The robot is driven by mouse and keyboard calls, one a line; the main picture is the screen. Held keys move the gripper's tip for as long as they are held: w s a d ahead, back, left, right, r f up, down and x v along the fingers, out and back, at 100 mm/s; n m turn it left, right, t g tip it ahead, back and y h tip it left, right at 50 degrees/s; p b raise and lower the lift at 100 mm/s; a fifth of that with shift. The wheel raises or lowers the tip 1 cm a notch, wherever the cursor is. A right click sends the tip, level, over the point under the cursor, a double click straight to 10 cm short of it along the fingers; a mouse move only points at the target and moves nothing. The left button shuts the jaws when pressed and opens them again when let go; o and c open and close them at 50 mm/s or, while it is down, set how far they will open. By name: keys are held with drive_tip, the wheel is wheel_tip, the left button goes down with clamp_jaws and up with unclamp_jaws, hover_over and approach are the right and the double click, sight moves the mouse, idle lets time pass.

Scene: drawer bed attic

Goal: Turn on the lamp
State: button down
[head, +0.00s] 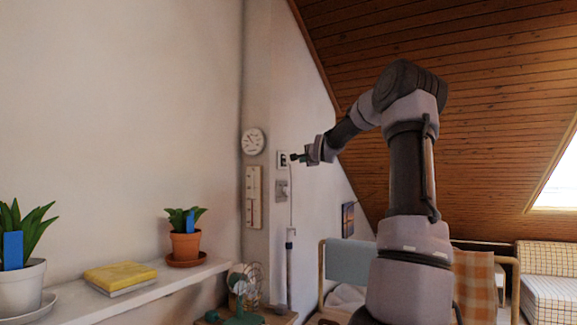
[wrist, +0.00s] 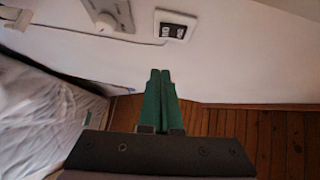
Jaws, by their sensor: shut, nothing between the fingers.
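My gripper (head: 296,157) is raised near the wall, with its two green fingers (wrist: 160,98) pressed together and empty. In the head view its tip is beside a small white plate with a dark centre (head: 283,158). The same plate (wrist: 174,27) shows in the wrist view above and a little right of the fingertips, apart from them in the picture; I cannot tell the depth gap. A grey plate with a round knob (head: 282,190) is below it on the wall and also shows in the wrist view (wrist: 106,18). I cannot make out a lamp for certain.
A thin cord (head: 291,205) runs down from the plates to an upright pole (head: 290,262). A green fan (head: 245,285) stands on a wooden surface. A white shelf (head: 140,290) holds potted plants and a yellow book (head: 120,276).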

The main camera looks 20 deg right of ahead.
drive_tip(key=shift+d+r, duration=0.1)
drive_tip(key=shift+d, duration=0.1)
approach(286, 165)
drive_tip(key=w+d, duration=0.2)
drive_tip(key=w, duration=0.2)
drive_tip(key=shift+w+a, duration=0.6)
drive_tip(key=shift+w, duration=0.3)
